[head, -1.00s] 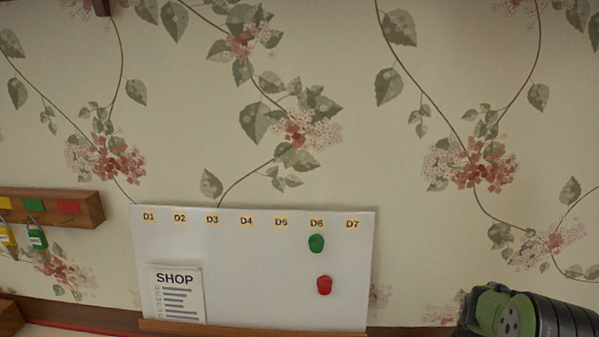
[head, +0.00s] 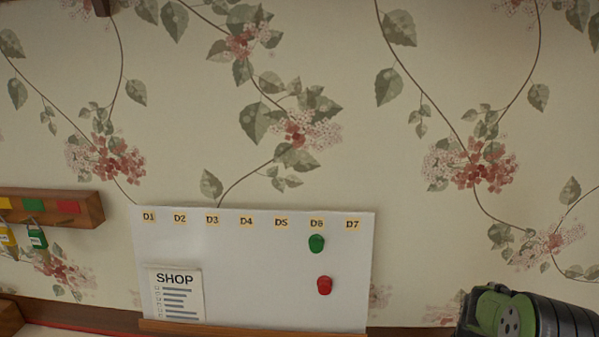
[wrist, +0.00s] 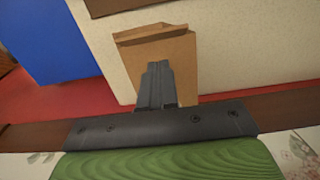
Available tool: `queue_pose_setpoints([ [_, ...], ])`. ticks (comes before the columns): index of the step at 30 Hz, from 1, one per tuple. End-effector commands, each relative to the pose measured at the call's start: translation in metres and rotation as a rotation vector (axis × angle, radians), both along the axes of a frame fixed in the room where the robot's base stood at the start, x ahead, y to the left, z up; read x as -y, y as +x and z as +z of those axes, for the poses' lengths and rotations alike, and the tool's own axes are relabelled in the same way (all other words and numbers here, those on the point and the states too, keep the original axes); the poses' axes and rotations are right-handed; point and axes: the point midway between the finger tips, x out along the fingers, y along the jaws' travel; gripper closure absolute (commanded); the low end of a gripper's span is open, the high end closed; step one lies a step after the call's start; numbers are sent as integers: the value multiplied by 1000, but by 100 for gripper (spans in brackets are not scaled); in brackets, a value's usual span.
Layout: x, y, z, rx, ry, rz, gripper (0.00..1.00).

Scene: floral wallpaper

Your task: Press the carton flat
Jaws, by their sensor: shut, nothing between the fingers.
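The carton (wrist: 184,62) is a tan cardboard box in the wrist view. It shows as a tall face with a folded edge or flap at its top, against a cream surface. My gripper (wrist: 157,68) is shut and empty, and its dark fingers overlap the middle of the carton in the picture. I cannot tell whether the fingertips touch it. The fingers hide part of the carton's face, and my gripper's body covers the area below it. The head view shows neither the carton nor my fingers, only part of my arm at the lower right.
In the wrist view, a blue panel (wrist: 55,40) stands at the upper left and a red surface (wrist: 75,98) runs below it. In the head view, a whiteboard (head: 260,270) with green and red magnets stands against the floral wall, and a wooden rack (head: 85,209) hangs at left.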

Motion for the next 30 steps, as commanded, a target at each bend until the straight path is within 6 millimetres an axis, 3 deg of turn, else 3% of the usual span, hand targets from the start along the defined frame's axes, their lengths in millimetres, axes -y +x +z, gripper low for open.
queue_pose_setpoints([
  [30,1,-1,-21,-3,-1,-2,100],
])
